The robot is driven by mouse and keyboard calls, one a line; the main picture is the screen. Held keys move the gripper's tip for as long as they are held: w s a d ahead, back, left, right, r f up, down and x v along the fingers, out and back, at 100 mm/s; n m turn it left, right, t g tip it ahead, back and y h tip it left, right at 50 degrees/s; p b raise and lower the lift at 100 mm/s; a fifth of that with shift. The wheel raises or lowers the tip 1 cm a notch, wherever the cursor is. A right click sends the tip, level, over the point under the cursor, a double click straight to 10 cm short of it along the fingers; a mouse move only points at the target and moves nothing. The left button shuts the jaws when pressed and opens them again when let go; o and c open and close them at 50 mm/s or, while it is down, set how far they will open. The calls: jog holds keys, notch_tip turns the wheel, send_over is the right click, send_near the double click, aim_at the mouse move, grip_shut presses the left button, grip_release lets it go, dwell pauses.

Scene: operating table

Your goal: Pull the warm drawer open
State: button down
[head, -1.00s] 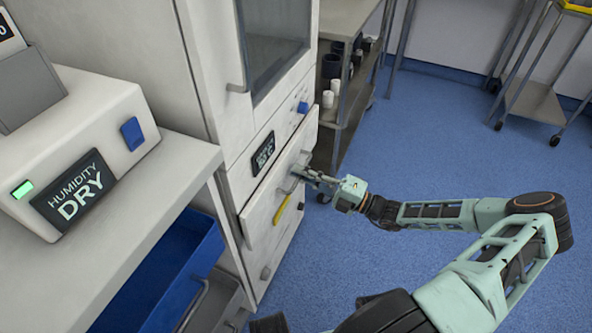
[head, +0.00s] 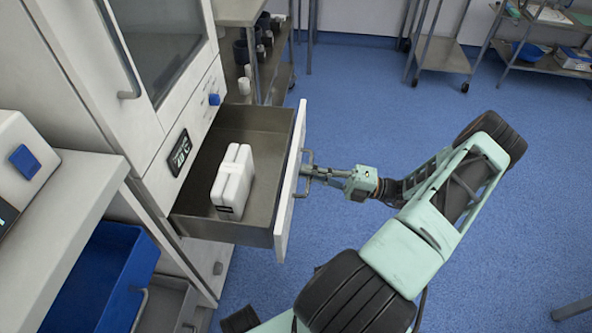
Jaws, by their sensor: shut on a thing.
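The warm drawer (head: 262,125) stands well out from the white cabinet (head: 75,85), its grey metal inside in plain view. A white block-shaped pack (head: 233,180) with a dark label on its near end lies in it. My gripper (head: 308,171) is shut on the bar handle (head: 303,187) on the drawer's white front panel (head: 291,190). The fingertips are small in this view and partly merge with the handle.
A display panel (head: 180,153) and a blue knob (head: 214,99) sit on the cabinet. A blue bin (head: 100,280) is below the counter at the lower left. Metal carts (head: 445,55) stand at the back.

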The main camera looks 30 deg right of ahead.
jog(key=shift+r+v, duration=0.2)
jog(key=shift+v, duration=0.85)
jog(key=c, duration=2.1)
grip_release()
jog(key=v, duration=1.2)
